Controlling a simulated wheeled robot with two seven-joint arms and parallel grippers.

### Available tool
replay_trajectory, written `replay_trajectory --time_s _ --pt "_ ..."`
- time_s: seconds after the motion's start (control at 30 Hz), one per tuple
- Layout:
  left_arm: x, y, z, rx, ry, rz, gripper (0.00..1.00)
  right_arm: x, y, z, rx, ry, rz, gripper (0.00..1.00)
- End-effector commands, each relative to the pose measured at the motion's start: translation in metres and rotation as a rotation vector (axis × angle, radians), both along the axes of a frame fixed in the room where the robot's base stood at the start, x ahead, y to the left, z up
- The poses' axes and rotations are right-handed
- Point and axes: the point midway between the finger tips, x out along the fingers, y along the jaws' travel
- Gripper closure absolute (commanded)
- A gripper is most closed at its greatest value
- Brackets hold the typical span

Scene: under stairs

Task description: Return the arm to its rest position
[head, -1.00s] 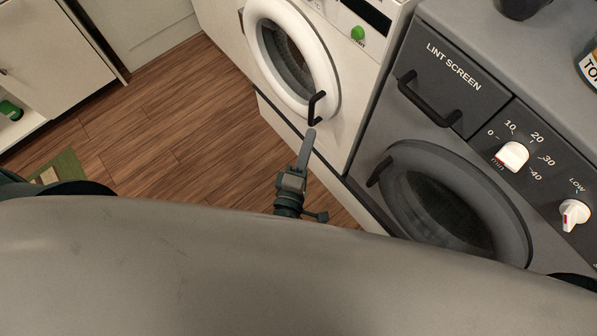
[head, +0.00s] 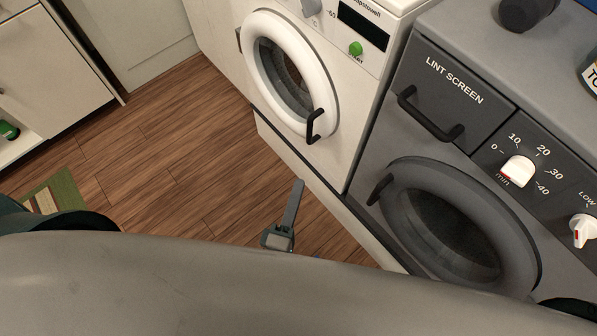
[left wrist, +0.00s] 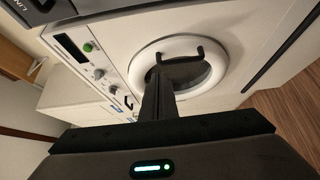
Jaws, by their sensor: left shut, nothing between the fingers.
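My left gripper (head: 296,192) shows in the head view low in the middle, over the wood floor in front of the machines. Its fingers are together and empty. In the left wrist view my left gripper (left wrist: 158,85) points toward the white washing machine, apart from it. The white washer's round door (head: 291,75) is closed, with a black handle (head: 315,126); the door also shows in the left wrist view (left wrist: 215,75). My right gripper is not in view. My own grey body hides the bottom of the head view.
A dark grey dryer (head: 385,140) with a lint screen drawer and dials stands right of the washer. A white cabinet (head: 50,75) with an open shelf is at the left. A green mat (head: 62,190) lies on the floor. The wood floor (head: 170,150) between is clear.

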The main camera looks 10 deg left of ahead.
Motion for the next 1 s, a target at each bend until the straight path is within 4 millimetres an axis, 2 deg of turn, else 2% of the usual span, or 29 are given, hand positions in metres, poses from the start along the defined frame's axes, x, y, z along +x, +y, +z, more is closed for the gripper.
replay_trajectory --time_s 0.3,0.37,0.47,0.57,0.67,0.83,1.0 --pt "0.0 0.0 -0.002 0.005 0.003 -0.002 1.0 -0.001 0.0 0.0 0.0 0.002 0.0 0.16" --pt "0.0 -0.001 -0.006 0.02 0.008 -0.009 1.0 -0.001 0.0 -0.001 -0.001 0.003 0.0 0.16" --pt "0.0 -0.004 -0.023 0.078 0.028 -0.032 1.0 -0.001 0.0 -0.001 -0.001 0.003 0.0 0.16" --pt "0.0 -0.008 -0.055 0.186 0.064 -0.077 1.0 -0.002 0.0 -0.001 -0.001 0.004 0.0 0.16" --pt "-0.002 -0.01 -0.101 0.338 0.119 -0.144 1.0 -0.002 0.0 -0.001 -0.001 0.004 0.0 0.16" --pt "-0.018 -0.001 -0.201 0.66 0.241 -0.302 1.0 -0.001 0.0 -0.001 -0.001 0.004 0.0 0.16" --pt "-0.047 0.029 -0.301 0.98 0.373 -0.491 1.0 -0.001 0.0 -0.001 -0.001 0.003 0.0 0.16"
